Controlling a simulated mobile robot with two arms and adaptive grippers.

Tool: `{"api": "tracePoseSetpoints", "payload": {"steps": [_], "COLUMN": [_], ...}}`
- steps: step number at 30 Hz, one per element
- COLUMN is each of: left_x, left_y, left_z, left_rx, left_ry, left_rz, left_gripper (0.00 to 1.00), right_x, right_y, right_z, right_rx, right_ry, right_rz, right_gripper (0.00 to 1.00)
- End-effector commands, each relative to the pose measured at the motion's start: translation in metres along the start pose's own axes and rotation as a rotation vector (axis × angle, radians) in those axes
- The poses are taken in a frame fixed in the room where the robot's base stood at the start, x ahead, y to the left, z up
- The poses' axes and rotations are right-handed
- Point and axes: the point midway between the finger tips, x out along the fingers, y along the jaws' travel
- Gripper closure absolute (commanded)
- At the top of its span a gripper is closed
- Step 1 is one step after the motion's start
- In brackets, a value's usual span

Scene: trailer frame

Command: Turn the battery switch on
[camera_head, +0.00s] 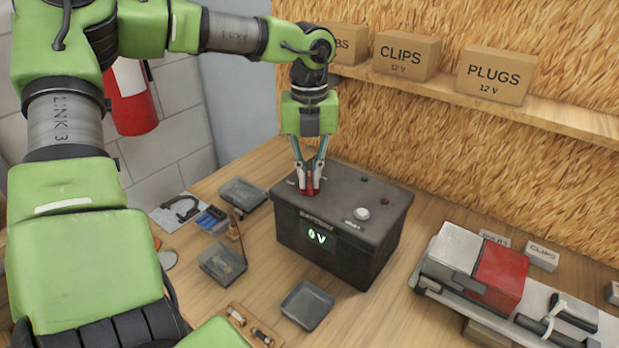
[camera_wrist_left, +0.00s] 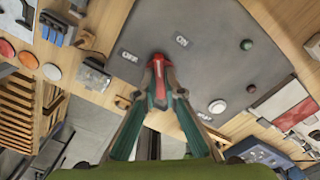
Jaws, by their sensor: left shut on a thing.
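The dark grey battery box (camera_head: 345,250) stands on the wooden workbench, its front display (camera_head: 318,237) reading 0 V. The red battery switch (camera_head: 309,186) sits on its top at the left. My left gripper (camera_head: 310,172) reaches down from above and is shut on this switch. In the left wrist view the red switch handle (camera_wrist_left: 158,72) shows between the fingers (camera_wrist_left: 160,95), with the OFF label (camera_wrist_left: 129,57) on its left and the ON label (camera_wrist_left: 182,41) to its upper right. The fingers hide part of the switch. My right gripper is not in view.
A white round knob (camera_head: 361,214) and small red and green parts are on the battery top. Small trays (camera_head: 307,305) and tools lie left and in front. A red and silver device (camera_head: 499,272) stands right. A shelf with boxes (camera_head: 496,76) runs behind.

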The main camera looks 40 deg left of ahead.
Motion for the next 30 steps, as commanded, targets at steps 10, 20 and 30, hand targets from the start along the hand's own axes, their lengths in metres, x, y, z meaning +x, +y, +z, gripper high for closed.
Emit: {"api": "tracePoseSetpoints", "payload": {"steps": [10,20,30], "left_x": [0.001,0.0007,0.0013], "left_y": [0.0,0.0001,0.0001], "left_z": [-0.0003,-0.0002,-0.0002], "left_rx": [0.243,0.454,0.554], "left_ry": [0.001,0.001,0.001], "left_rz": [0.0,0.0,0.0], "left_gripper": [1.0,1.0,1.0], "right_x": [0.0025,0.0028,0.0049], "right_y": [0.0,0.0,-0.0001], "right_z": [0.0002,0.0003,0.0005], "right_rx": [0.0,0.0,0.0], "right_ry": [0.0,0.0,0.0], "right_rz": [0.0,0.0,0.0], "right_gripper": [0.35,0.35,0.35]}}
